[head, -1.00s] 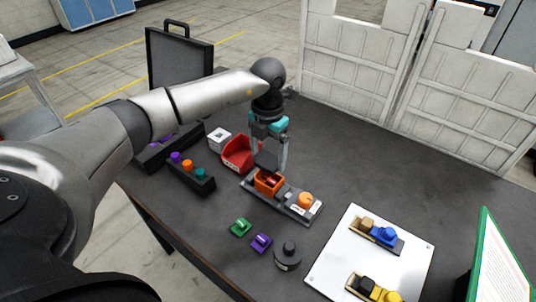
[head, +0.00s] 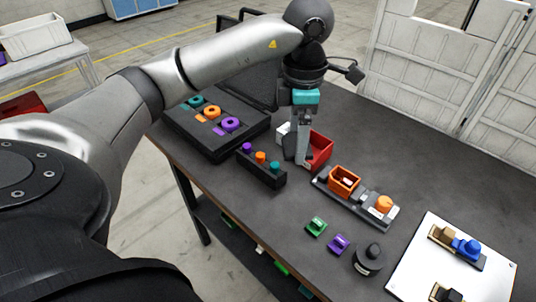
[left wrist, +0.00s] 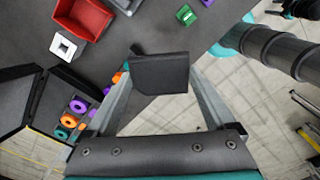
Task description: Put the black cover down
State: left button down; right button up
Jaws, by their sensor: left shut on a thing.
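My left gripper (head: 303,160) is shut on the black cover (left wrist: 160,74), a flat dark plate that shows between its fingers in the left wrist view. In the head view the fingers point down in front of the red bin (head: 321,150), and the cover is hard to make out. The cover is held clear of the orange box (head: 344,181), which stands open-topped on a grey fixture (head: 363,203) beside an orange round knob (head: 384,204). Something small and pale is inside the box. My right gripper is not in view.
A white block (left wrist: 63,47) stands by the red bin. A dark rack (head: 262,173) with coloured pegs and an open black case (head: 215,143) with rings lie to the left. Green (head: 316,226) and purple (head: 338,243) pieces and a black round part (head: 369,260) are in front.

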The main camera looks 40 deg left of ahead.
pick_arm(q)
jog(key=shift+s+a+f, duration=0.15)
jog(key=shift+s+f, duration=0.15)
notch_tip(320, 180, down, 6)
send_over(289, 206)
notch_tip(289, 206, down, 8)
jog(key=shift+f+b, duration=0.25)
jog(key=shift+b, duration=0.05)
jog(key=shift+s+f, duration=0.1)
jog(key=shift+f, duration=0.45)
notch_tip(289, 206, down, 3)
jog(key=shift+f, duration=0.2)
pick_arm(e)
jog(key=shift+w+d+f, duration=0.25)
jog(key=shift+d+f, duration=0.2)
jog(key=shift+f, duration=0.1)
